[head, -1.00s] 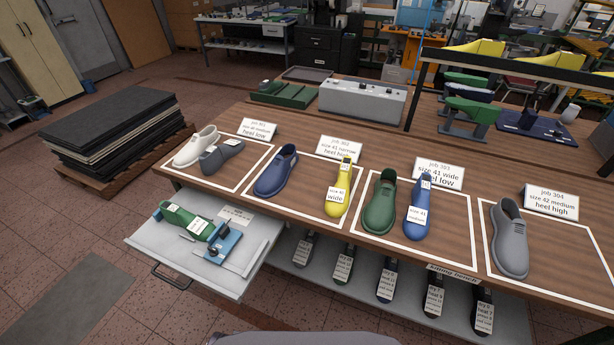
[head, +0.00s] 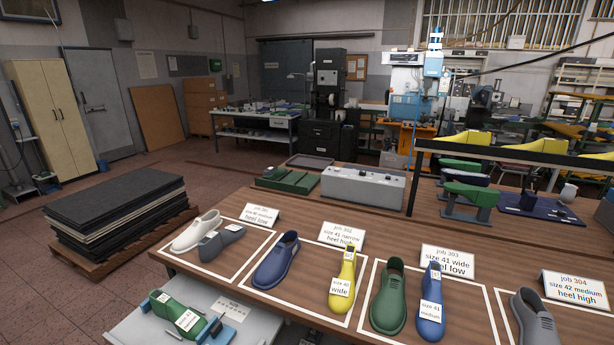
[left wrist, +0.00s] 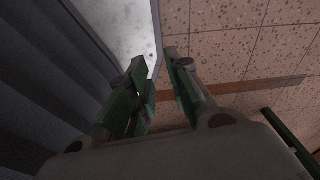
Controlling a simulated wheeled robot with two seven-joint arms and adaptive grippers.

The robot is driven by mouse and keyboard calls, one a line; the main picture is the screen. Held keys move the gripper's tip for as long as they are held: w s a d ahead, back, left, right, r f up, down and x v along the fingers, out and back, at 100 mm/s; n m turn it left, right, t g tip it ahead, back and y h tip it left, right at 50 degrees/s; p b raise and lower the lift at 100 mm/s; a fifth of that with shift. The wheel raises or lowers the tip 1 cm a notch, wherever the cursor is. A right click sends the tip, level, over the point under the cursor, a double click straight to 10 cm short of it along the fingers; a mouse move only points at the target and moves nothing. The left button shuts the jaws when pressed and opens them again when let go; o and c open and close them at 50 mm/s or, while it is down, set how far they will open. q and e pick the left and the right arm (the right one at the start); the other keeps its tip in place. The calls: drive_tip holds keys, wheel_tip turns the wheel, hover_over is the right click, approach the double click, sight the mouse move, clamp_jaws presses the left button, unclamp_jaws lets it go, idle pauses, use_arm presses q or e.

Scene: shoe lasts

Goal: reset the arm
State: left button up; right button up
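Neither gripper nor arm shows in the head view. In the left wrist view my left gripper (left wrist: 158,82) has its green-padded fingers apart, with nothing between them. It points at a pale speckled surface and the tiled floor (left wrist: 240,50). My right gripper is not in view.
A pulled-out drawer (head: 135,326) juts from the bench's front left, holding a green last (head: 172,314). A stack of dark sheets (head: 115,210) on a pallet stands left. A grey control box (head: 362,187) and a rack (head: 500,156) stand at the bench's back. Floor is open at far left.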

use_arm(q)
drive_tip(key=shift+s+a+f, duration=0.15)
drive_tip(key=shift+s+f, duration=0.15)
drive_tip(key=shift+s, duration=0.35)
drive_tip(key=shift+s+a+f, duration=0.1)
drive_tip(key=shift+s+f, duration=0.2)
drive_tip(key=shift+s, duration=0.4)
drive_tip(key=shift+s+a+f, duration=0.15)
drive_tip(key=shift+s+f, duration=0.15)
drive_tip(key=shift+s, duration=0.35)
